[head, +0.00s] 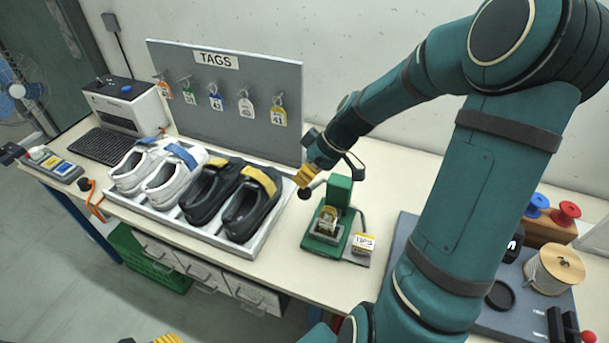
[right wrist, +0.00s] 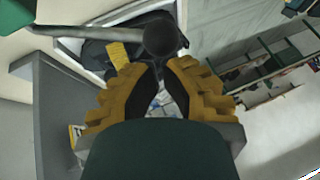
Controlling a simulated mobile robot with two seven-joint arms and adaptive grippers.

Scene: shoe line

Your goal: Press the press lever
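The green press (head: 330,220) stands on the table right of the shoe tray. Its lever ends in a black ball knob (head: 304,194), which also shows in the right wrist view (right wrist: 160,38) with a grey rod running left to a green part. My right gripper (head: 308,176) is at the knob, its yellow fingers just above it in the head view. In the right wrist view its fingertips (right wrist: 162,63) come together just short of the knob; I cannot tell whether they touch it. My left gripper (head: 167,339) shows only as a yellow bit at the bottom edge.
A tray (head: 215,237) with white and black shoes lies left of the press. A grey tag board (head: 255,125) stands behind. A small labelled box (head: 363,245) is beside the press. Spools (head: 555,268) are at the right. My right arm crosses above the table.

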